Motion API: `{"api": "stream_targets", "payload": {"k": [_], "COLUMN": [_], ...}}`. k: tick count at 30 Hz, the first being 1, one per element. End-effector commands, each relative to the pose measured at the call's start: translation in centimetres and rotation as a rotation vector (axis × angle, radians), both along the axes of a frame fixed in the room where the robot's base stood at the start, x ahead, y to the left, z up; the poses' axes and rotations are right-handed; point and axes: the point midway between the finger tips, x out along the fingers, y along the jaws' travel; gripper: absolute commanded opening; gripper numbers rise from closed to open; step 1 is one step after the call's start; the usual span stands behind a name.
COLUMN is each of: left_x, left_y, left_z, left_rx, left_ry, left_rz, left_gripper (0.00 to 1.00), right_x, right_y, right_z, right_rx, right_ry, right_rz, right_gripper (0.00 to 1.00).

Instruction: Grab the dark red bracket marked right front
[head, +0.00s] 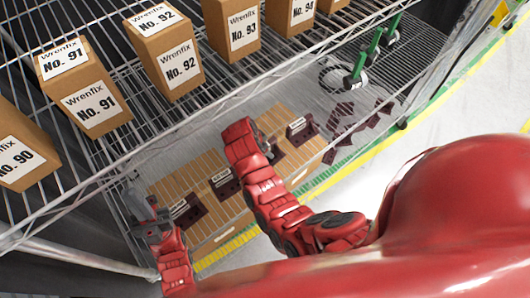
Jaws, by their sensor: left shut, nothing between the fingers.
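Dark red brackets with small white labels stand on a slatted tan surface (243,222) below the wire shelf. One bracket (190,215) is just right of my left gripper, another (228,187) is nearer the middle, and a third (302,133) is at the right end. A further dark piece is partly covered by my right arm. The labels are too small to read, so I cannot tell which is right front. My left gripper (147,222) is shut and empty, apart from the nearest bracket.
A wire shelf (130,158) with several Wrenfix cartons (165,50) crosses the upper left, above the brackets. More dark red pieces (345,110) lie loose at the right, near green posts (365,65).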

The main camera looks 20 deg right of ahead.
Motion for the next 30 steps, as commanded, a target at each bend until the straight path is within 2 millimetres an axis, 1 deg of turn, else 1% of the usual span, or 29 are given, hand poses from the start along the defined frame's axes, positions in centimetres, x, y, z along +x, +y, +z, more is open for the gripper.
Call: {"api": "stream_targets", "payload": {"k": [11, 12, 14, 15, 17, 18, 22, 23, 30], "left_x": [0.01, 0.01, 0.0, 0.01, 0.01, 0.01, 0.01, 0.01, 0.01], "left_y": [0.0, 0.0, 0.0, 0.0, 0.0, 0.0, 0.0, 0.0, 0.0], "left_z": [-0.2, -0.2, -0.19, -0.2, -0.2, -0.2, -0.2, -0.2, -0.2], "left_rx": [0.0, 0.0, 0.0, 0.0, 0.0, 0.0, 0.0, 0.0, 0.0], "left_ry": [0.0, 0.0, 0.0, 0.0, 0.0, 0.0, 0.0, 0.0, 0.0], "left_rz": [0.0, 0.0, 0.0, 0.0, 0.0, 0.0, 0.0, 0.0, 0.0], "left_gripper": [0.0, 0.0, 0.0, 0.0, 0.0, 0.0, 0.0, 0.0, 0.0], "right_x": [0.01, 0.01, 0.01, 0.01, 0.01, 0.01, 0.01, 0.01, 0.01], "right_y": [0.01, 0.02, 0.02, 0.01, 0.02, 0.02, 0.02, 0.02, 0.01], "right_z": [-0.06, -0.06, -0.06, -0.06, -0.06, -0.06, -0.06, -0.06, -0.07], "right_rx": [0.0, 0.0, 0.0, 0.0, 0.0, 0.0, 0.0, 0.0, 0.0], "right_ry": [-0.001, -0.001, -0.001, -0.001, -0.001, -0.001, -0.001, -0.001, -0.001], "right_rz": [0.0, 0.0, 0.0, 0.0, 0.0, 0.0, 0.0, 0.0, 0.0], "right_gripper": [0.64, 0.62, 0.51, 0.44, 0.33, 0.26, 0.03, 0.0, 0.0]}}
